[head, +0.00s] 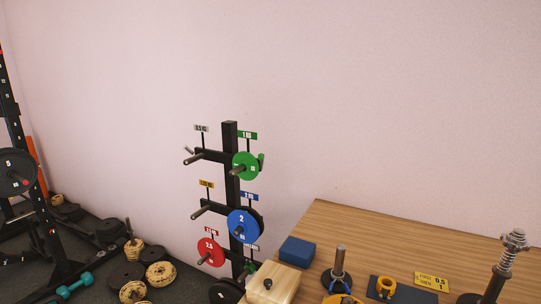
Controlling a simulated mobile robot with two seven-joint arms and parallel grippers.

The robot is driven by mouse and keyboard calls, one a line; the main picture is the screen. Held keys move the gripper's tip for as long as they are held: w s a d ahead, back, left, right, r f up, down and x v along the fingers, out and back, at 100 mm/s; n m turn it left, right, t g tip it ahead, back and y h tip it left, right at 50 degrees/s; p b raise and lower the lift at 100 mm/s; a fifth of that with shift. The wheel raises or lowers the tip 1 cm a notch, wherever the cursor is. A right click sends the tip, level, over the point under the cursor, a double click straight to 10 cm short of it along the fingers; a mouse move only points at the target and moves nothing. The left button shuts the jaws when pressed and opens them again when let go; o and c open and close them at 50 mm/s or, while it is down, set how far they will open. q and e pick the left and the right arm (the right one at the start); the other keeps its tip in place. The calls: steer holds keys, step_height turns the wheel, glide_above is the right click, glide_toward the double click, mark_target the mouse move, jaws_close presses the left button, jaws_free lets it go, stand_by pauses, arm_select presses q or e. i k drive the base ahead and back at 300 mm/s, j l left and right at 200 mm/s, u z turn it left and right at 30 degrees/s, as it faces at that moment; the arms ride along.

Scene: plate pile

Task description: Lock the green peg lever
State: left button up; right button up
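The black plate tree (231,180) stands left of the wooden table. Its upper right peg (237,170) sits under a green label (247,135) and carries a green plate (248,160). A small green piece (261,161) shows at the right edge of that plate; it may be the lever, but it is too small to tell its position. Neither of my grippers is in view.
Lower pegs hold a blue plate (243,225) and a red plate (210,251). Plates and a teal dumbbell (74,286) lie on the floor at left.

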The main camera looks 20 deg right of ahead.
mark_target(261, 157)
steer(key=i+j+z, duration=0.15)
steer(key=z, duration=0.3)
steer(key=i+j+z, duration=0.5)
steer(key=z, duration=0.35)
steer(key=i+j+z, duration=0.1)
steer(key=j+z, duration=0.35)
